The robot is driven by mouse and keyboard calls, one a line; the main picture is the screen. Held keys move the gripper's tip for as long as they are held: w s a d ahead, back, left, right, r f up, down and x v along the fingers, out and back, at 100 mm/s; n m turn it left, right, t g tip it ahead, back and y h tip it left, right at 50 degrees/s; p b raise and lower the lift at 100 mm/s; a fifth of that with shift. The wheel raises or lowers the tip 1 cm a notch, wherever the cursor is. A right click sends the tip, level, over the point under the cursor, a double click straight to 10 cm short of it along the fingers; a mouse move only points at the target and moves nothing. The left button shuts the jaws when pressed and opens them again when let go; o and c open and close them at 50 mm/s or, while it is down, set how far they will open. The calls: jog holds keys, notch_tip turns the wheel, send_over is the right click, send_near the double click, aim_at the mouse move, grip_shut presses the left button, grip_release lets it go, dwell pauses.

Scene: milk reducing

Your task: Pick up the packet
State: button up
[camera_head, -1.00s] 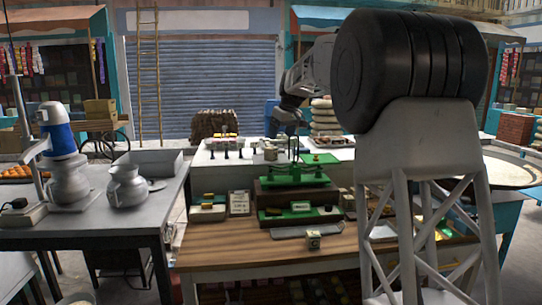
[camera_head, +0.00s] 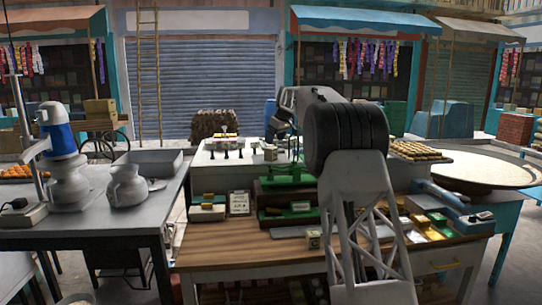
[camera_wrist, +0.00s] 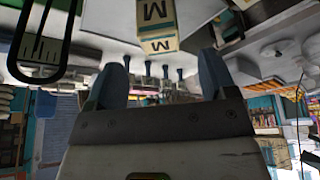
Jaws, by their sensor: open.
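A beige packet (camera_wrist: 157,24) with a dark letter M on its faces shows at the top centre of the wrist view, which appears upside down. My gripper (camera_wrist: 163,68) is open, with its two blue fingers apart and nothing between them. The packet lies beyond the fingertips, roughly in line with the gap. In the head view a small pale box, which looks like the packet (camera_head: 270,152), stands on the white counter just below my gripper (camera_head: 271,138). The fingers are too small there to make out clearly.
Several dark pegs (camera_head: 225,153) stand on the white counter left of the packet. A green scale-like device (camera_head: 288,172) is close on the right. A small cube (camera_head: 313,240) sits on the wooden table (camera_head: 230,252) in front. A grey table with jugs (camera_head: 127,187) is at left.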

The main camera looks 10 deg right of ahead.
aim_at(272, 147)
jog(key=shift+w+f, duration=0.1)
jog(key=shift+f, duration=0.05)
jog(key=shift+x, duration=1.25)
jog(key=shift+x, duration=2.55)
jog(key=shift+c, duration=0.3)
